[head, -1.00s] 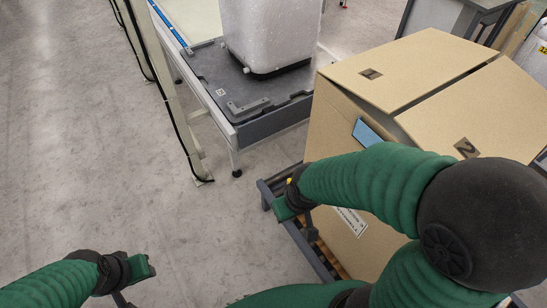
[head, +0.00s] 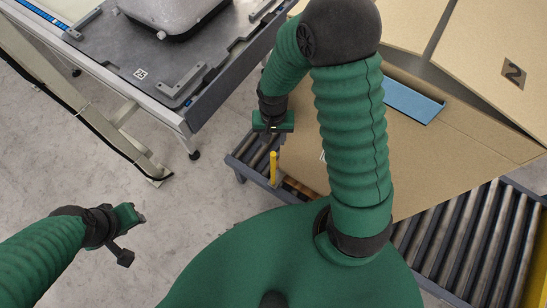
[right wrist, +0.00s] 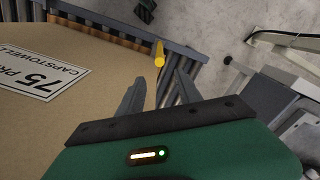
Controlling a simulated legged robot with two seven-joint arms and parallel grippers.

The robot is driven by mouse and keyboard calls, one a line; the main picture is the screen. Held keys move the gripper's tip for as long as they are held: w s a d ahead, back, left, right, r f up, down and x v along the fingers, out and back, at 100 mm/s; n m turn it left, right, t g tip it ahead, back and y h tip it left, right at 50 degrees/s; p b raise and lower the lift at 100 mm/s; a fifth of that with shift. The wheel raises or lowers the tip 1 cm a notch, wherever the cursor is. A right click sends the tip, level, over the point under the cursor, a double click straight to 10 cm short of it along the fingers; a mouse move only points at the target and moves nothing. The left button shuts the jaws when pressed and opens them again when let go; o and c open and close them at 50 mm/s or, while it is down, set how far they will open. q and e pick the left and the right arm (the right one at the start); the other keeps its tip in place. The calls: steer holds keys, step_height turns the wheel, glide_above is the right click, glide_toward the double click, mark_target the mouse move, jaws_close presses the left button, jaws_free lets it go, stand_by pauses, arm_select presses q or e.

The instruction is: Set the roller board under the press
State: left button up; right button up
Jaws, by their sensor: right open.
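The roller bed (head: 462,240), with a dark frame and grey rollers, lies under a large cardboard box (head: 300,150). A short yellow post (head: 273,167) stands at its near left corner. My right gripper (head: 272,134) is open and empty, just above and behind this post in the head view. In the right wrist view the post (right wrist: 159,60) shows beyond the gap between the two fingers (right wrist: 160,92), apart from them. My left gripper (head: 133,232) hangs over bare floor at the left; its finger gap is unclear. I cannot make out a press for certain.
A metal-framed table (head: 172,113) at the upper left carries a dark plate (head: 110,57) with a grey-white block (head: 175,12). A blue panel (head: 412,100) shows on the box. Bare floor (head: 165,215) lies between table and roller bed.

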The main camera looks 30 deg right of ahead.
steer(key=b, duration=0.1)
glide_above(273, 158)
steer(key=f, duration=0.2)
steer(key=d+f, duration=0.1)
steer(key=f, duration=0.1)
steer(key=shift+w+f, duration=0.2)
steer(key=shift+f, duration=0.1)
steer(key=f, duration=0.3)
steer(key=f+b, duration=0.1)
steer(key=f, duration=0.2)
steer(key=f+b, duration=0.1)
steer(key=f, duration=0.2)
steer(key=shift+w+a+f, duration=0.2)
steer(key=shift+w+f, duration=0.05)
steer(key=shift+w+d+f, duration=0.1)
steer(key=shift+f, duration=0.45)
arm_select(q)
steer(key=f, duration=0.3)
steer(key=shift+s+f, duration=0.25)
steer(key=shift+f, duration=0.05)
arm_select(e)
steer(key=shift+r, duration=0.1)
jaws_close()
